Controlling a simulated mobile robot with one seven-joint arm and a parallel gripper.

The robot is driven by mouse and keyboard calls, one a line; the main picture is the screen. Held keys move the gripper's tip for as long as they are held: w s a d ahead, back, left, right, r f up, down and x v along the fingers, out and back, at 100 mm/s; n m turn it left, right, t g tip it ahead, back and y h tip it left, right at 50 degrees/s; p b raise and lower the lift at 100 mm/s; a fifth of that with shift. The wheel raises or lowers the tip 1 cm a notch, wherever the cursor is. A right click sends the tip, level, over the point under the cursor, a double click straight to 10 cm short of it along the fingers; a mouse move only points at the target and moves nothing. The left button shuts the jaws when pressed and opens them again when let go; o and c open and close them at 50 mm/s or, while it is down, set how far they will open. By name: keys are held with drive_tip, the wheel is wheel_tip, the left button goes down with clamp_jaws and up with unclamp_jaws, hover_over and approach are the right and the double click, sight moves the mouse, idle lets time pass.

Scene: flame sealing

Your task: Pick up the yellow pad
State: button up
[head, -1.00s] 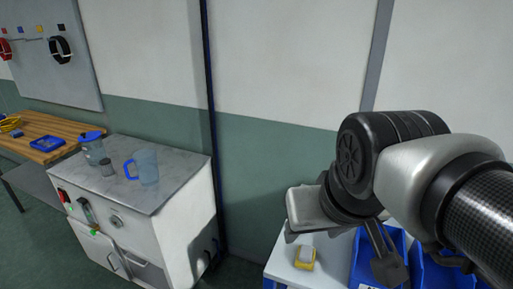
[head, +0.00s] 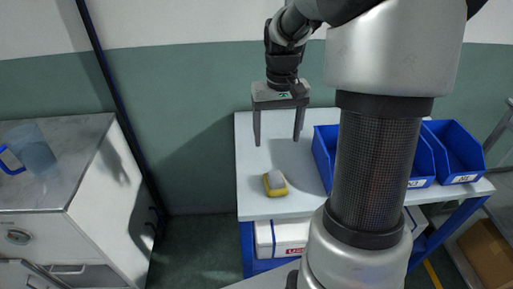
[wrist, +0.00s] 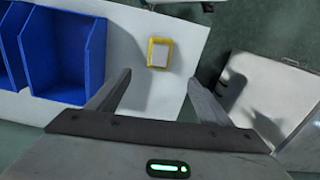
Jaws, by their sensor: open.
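The yellow pad (head: 275,183) lies on the white table (head: 258,208) near its left front part. It is a small yellow block with a pale grey top. It also shows in the wrist view (wrist: 158,53), beyond the fingertips and roughly between their lines. My gripper (head: 278,142) is open and empty, with its two fingers pointing down over the back of the table. The pad is in front of the gripper and apart from it. In the wrist view the open fingers (wrist: 158,85) frame bare tabletop.
Blue bins (head: 323,160) stand right of the pad, partly hidden by my arm. A grey-topped cabinet (head: 80,150) with a blue-handled jug (head: 32,155) stands to the left across a gap. A white box (head: 290,238) sits under the table. The tabletop around the pad is clear.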

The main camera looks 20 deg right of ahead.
drive_tip(key=b, duration=0.2)
approach(275, 177)
drive_tip(key=f, duration=0.5)
drive_tip(key=shift+w+f, duration=0.15)
drive_tip(key=shift+w, duration=0.15)
drive_tip(key=shift+s+d+f+b, duration=0.1)
drive_tip(key=shift+f+b, duration=0.15)
drive_tip(key=shift+f, duration=0.65)
drive_tip(key=shift+s+a+f+b, duration=0.1)
drive_tip(key=shift+f+b, duration=0.15)
drive_tip(key=shift+f, duration=0.65)
drive_tip(key=shift+s+d+f+b, duration=0.1)
drive_tip(key=shift+f+b, duration=0.15)
drive_tip(key=shift+f, duration=0.65)
drive_tip(key=shift+c, duration=0.2)
drive_tip(key=c, duration=1.1)
